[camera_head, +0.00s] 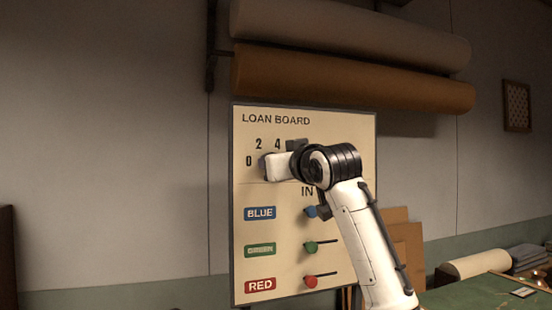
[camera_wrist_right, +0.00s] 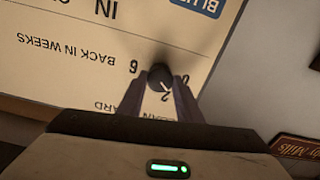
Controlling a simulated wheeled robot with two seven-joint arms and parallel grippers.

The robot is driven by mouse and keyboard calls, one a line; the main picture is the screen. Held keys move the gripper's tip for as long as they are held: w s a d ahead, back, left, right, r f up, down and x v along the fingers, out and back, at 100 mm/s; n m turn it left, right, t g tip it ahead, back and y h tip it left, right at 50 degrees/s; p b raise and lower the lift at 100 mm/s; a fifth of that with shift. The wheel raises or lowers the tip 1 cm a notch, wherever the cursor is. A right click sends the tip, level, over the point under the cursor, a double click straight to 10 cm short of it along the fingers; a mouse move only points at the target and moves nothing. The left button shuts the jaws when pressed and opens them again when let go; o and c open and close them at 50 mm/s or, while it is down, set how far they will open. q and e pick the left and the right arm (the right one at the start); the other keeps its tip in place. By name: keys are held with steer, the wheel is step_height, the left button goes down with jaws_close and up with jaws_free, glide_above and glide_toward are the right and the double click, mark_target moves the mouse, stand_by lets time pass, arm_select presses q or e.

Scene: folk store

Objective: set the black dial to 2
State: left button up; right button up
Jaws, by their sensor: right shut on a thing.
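The black dial (camera_wrist_right: 159,76) is on the cream loan board (camera_head: 345,140), in the board's upper part. In the right wrist view, which shows the board upside down, a white mark on the dial points down and right, close to the 2. My right gripper (camera_wrist_right: 164,82) is shut on the dial, one finger on each side. In the head view my right arm comes from the lower right, and its white hand covers the dial. The numbers 0, 2 and 4 show beside the hand; the 6 shows in the wrist view. My left gripper is not in view.
Below the dial are blue (camera_head: 311,212), green (camera_head: 310,247) and red (camera_head: 310,282) knobs on slots, with coloured labels at their left. My arm passes close to the blue knob. Rolls (camera_head: 350,80) hang above the board. A green table (camera_head: 470,295) stands at the lower right.

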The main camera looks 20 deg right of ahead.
steer(key=shift+m+p, duration=0.7)
steer(key=shift+m, duration=1.5)
steer(key=o, duration=1)
steer(key=shift+o, duration=0.2)
steer(key=shift+s, duration=0.15)
steer(key=s+b, duration=0.3)
steer(key=s, duration=0.7)
steer(key=shift+d+f, duration=0.15)
steer(key=shift+d, duration=0.05)
